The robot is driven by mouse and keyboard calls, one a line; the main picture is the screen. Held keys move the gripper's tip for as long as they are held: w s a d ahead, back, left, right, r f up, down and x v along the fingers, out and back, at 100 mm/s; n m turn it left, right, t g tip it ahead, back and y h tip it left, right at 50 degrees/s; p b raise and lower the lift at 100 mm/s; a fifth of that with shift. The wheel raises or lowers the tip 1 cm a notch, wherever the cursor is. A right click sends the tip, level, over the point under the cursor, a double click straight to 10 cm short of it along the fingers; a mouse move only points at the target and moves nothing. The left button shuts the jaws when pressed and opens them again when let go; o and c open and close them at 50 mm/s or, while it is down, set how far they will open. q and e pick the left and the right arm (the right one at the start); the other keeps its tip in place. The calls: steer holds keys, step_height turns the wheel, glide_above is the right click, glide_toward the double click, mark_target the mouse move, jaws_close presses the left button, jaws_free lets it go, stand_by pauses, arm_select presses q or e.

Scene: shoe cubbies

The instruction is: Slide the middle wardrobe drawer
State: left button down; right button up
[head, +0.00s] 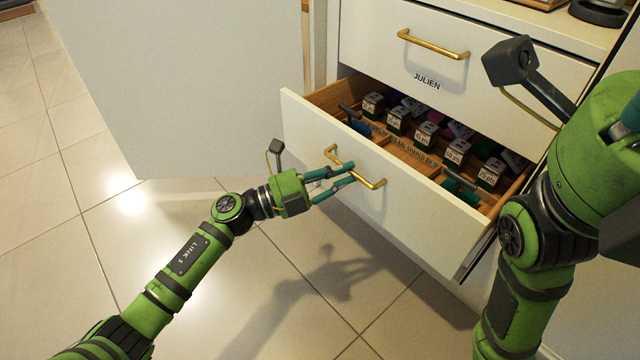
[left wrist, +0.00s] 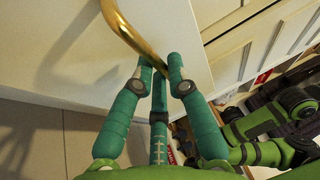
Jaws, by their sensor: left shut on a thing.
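The middle drawer (head: 400,210) is white and stands pulled out below a shut upper drawer. Its wooden inside shows, with several labelled blocks in it. My left gripper (head: 348,172) is at the brass handle (head: 372,184) on the drawer front, with its teal fingers shut on the bar. In the left wrist view the fingertips (left wrist: 160,68) are close around the handle (left wrist: 127,32). My right arm comes in at the right of the head view. Its fingers are out of view.
The shut upper drawer (head: 420,60) is marked JULIEN and has its own brass handle (head: 433,45). A large white panel (head: 180,80) stands to the left of the drawers. Tiled floor (head: 240,330) lies clear below the open drawer.

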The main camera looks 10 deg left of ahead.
arm_select(q)
steer(key=shift+w, duration=0.2)
steer(key=c, duration=1.2)
jaws_free()
steer(key=shift+s, duration=0.1)
steer(key=shift+s+a+f, duration=0.1)
steer(key=shift+s+a, duration=0.05)
steer(key=shift+a, duration=0.15)
steer(key=v, duration=1.1)
steer(key=shift+s, duration=0.15)
